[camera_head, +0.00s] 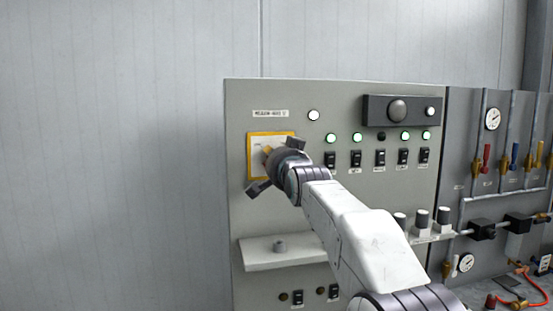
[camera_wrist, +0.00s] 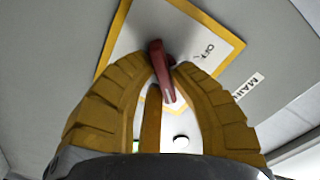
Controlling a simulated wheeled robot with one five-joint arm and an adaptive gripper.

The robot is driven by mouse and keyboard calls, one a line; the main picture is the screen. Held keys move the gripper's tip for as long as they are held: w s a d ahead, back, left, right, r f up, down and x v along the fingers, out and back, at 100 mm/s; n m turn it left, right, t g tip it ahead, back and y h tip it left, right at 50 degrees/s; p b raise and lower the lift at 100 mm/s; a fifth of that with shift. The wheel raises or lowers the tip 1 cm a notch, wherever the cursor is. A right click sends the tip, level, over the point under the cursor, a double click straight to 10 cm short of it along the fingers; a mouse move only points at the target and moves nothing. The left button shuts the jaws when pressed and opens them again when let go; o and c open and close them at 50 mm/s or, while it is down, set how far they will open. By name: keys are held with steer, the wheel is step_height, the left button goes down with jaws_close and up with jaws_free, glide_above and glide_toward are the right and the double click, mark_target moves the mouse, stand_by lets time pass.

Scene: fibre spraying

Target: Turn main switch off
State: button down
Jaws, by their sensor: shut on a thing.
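The main switch has a red handle (camera_wrist: 160,70) on a white plate with a yellow border (camera_wrist: 232,44), marked OFF, in the wrist view. A label beginning "MAIN" (camera_wrist: 248,87) is beside the plate. In the head view the yellow-bordered plate (camera_head: 257,142) is at the upper left of the grey panel, and my gripper (camera_head: 268,156) covers the handle. I cannot tell whether the handle points exactly at OFF.
The grey control panel (camera_head: 240,215) carries several lit round lamps (camera_head: 405,136) and a row of black rocker switches (camera_head: 380,158). A small shelf (camera_head: 262,259) juts out below the switch. Pipes, a gauge (camera_head: 492,119) and valves are at the right. The wall at left is bare.

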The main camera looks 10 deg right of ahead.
steer(key=shift+r+n, duration=0.15)
steer(key=shift+n, duration=0.15)
steer(key=n+b, duration=0.1)
steer(key=n, duration=0.2)
steer(key=shift+r+n, duration=0.15)
steer(key=shift+n, duration=0.25)
steer(key=n, duration=0.4)
steer(key=shift+a+r+n+b, duration=0.1)
steer(key=shift+r+n+b, duration=0.1)
steer(key=shift+n+b, duration=0.15)
steer(key=n, duration=0.4)
steer(key=shift+a+r, duration=0.1)
steer(key=shift+r, duration=0.05)
steer(key=n, duration=0.4)
steer(key=shift+a+n, duration=0.1)
steer(key=shift+n, duration=0.15)
steer(key=shift+s+n, duration=0.1)
steer(key=shift+n, duration=0.2)
steer(key=c, duration=1.1)
jaws_free()
steer(key=shift+f, duration=0.2)
